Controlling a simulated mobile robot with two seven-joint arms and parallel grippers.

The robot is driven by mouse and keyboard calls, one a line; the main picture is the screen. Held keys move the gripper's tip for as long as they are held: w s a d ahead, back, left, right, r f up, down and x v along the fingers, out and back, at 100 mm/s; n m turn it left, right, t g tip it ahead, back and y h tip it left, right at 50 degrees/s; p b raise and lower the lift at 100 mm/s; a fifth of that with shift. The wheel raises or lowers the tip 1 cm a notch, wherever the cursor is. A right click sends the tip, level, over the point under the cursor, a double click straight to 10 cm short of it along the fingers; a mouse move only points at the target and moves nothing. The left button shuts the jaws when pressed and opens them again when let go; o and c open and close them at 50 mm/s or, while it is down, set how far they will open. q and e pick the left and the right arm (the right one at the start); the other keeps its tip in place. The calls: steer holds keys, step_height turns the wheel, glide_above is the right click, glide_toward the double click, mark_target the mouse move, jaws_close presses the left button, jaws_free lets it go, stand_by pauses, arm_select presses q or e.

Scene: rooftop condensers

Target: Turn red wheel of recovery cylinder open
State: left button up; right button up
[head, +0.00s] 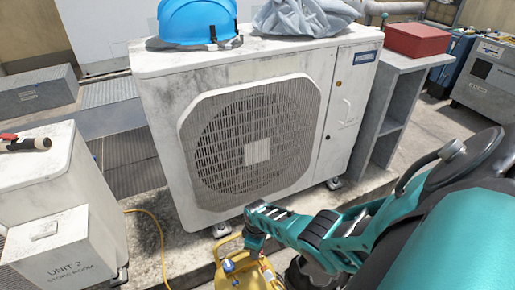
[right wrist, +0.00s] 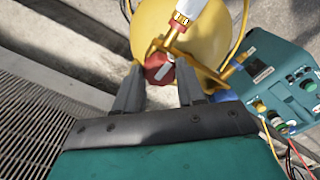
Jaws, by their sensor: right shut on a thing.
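The red wheel (right wrist: 158,70) sits on the recovery cylinder with a pale stripe across it. The cylinder (right wrist: 198,35) is yellow; in the head view the yellow cylinder (head: 268,280) shows at the bottom edge, partly behind my arm. My right gripper (right wrist: 160,76) is shut on the red wheel, one finger on each side of it. In the head view my right gripper (head: 254,247) reaches down over the cylinder and hides the wheel. My left gripper is not in view.
A teal recovery machine (right wrist: 285,90) with hoses stands right of the cylinder. A large condenser unit (head: 168,110) is behind it, with a blue helmet (head: 198,20) on top. The unit marked UNIT 2 (head: 70,235) stands at left. A yellow hose (head: 158,222) crosses the floor.

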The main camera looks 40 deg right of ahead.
steer(key=shift+s, duration=0.1)
steer(key=o, duration=1)
steer(key=shift+o, duration=0.2)
step_height(320, 180, up, 13)
steer(key=p, duration=0.8)
steer(key=shift+f, duration=0.1)
